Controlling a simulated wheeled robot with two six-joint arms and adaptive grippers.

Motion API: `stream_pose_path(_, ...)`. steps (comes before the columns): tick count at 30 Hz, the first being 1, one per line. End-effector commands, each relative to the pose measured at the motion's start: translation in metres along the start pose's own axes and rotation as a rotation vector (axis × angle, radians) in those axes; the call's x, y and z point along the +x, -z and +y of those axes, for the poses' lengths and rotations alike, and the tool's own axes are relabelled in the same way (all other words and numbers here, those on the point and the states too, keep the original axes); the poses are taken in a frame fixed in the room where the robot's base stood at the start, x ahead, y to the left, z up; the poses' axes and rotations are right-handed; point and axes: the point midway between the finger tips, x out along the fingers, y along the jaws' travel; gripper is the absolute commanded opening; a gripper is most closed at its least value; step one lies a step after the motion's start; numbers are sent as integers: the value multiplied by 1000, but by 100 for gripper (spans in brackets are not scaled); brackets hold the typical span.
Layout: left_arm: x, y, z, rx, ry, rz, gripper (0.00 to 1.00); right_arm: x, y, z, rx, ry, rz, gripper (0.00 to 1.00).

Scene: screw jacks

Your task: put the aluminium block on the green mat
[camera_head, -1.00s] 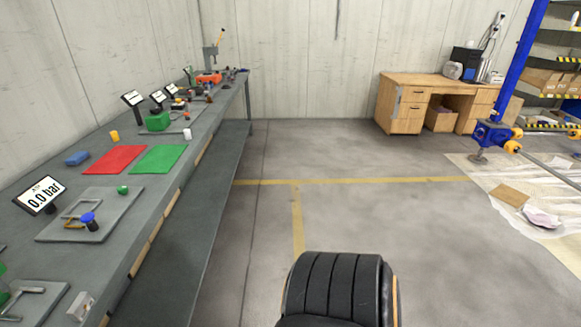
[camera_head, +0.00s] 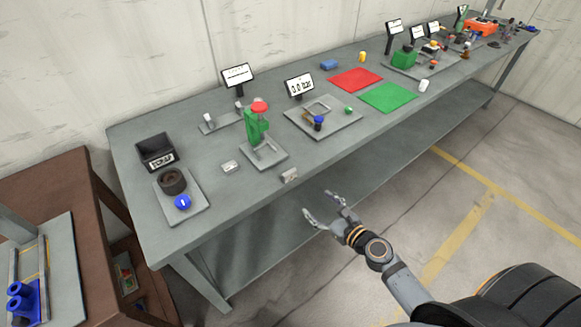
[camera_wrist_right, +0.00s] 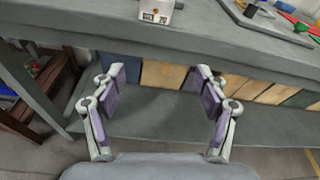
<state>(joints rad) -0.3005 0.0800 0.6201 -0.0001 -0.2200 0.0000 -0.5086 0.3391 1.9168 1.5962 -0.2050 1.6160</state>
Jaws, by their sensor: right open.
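The green mat (camera_head: 388,97) lies flat and bare on the grey workbench, right of a red mat. A small pale metallic block (camera_head: 230,167) lies on the bench left of the green screw jack; it may be the aluminium block, but I cannot tell for sure. Another small silvery box (camera_head: 289,176) with a marked front sits at the bench's front edge; it also shows at the top of the wrist view (camera_wrist_right: 157,11). My right gripper (camera_head: 323,205) is open and empty, in front of the bench edge and apart from both; its spread fingers show in the wrist view (camera_wrist_right: 160,88). My left gripper is not in view.
The red mat (camera_head: 355,79) and a blue block (camera_head: 330,64) lie further back. The green screw jack (camera_head: 256,127), a plate with a frame (camera_head: 323,118), a black scrap bin (camera_head: 156,152) and small displays occupy the bench. A brown table (camera_head: 62,205) stands left.

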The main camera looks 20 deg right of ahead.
Motion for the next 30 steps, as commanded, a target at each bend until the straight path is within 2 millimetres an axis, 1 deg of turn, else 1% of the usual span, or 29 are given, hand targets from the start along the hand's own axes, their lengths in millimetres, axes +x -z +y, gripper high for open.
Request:
stream_pose_path(1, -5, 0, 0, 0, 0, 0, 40, -3, -24, 1, 75, -9, -38, 74)
stream_pose_path(3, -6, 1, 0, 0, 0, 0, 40, -4, -42, 2, 153, -19, -71, 74)
stream_pose_path(5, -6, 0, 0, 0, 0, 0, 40, -5, -48, 3, 181, -23, -84, 74)
stream_pose_path(8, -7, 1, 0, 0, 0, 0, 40, -2, -49, 2, 189, -22, -87, 74)
stream_pose_path(11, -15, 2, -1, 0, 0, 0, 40, 12, -53, 1, 189, -18, -89, 74)
stream_pose_path(13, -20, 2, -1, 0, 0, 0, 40, 25, -56, 2, 191, -21, -89, 74)
stream_pose_path(16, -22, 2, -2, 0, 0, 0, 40, 40, -54, 2, 186, -21, -87, 74)
stream_pose_path(18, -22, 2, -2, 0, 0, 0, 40, 46, -53, 3, 185, -21, -86, 74)
stream_pose_path(23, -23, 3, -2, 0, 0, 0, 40, 51, -53, 4, 183, -22, -84, 74)
stream_pose_path(26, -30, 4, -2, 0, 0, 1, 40, 65, -59, 4, 187, -22, -87, 74)
stream_pose_path(28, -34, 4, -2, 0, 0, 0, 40, 78, -62, 5, 185, -21, -87, 74)
stream_pose_path(30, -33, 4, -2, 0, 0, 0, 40, 89, -60, 5, 185, -21, -85, 74)
